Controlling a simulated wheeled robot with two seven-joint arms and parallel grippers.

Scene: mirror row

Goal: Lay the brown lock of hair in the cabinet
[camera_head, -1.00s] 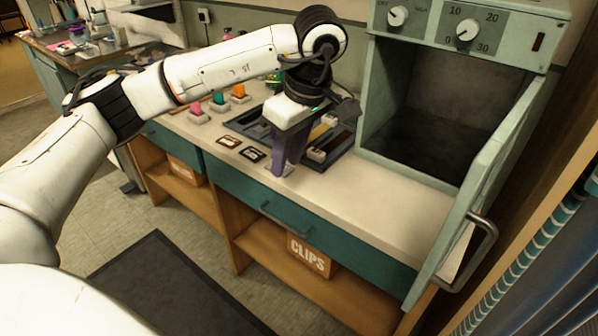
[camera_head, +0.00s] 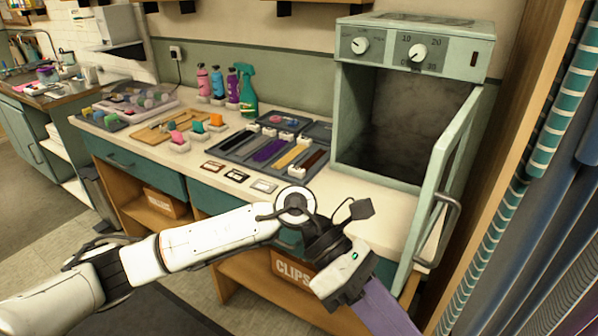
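The brown lock of hair (camera_head: 314,160) lies at the right end of the row of locks in the dark tray (camera_head: 229,150), with a white clip at its near end. The cabinet (camera_head: 360,105) stands on the right of the counter. Its door (camera_head: 447,165) is swung open to the right and the dark inside looks empty. My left gripper (camera_head: 388,308) is low in front of the counter, apart from the lock and the cabinet. Its purple fingers run to the bottom edge of the view, so their opening is unclear. My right gripper is not in view.
Grey, purple and yellow locks lie left of the brown one. Three small swatch cards (camera_head: 237,175) lie on the counter's front edge. Several bottles, including a green spray bottle (camera_head: 247,90), stand at the back. The door handle (camera_head: 449,225) juts out. Counter before the cabinet is clear.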

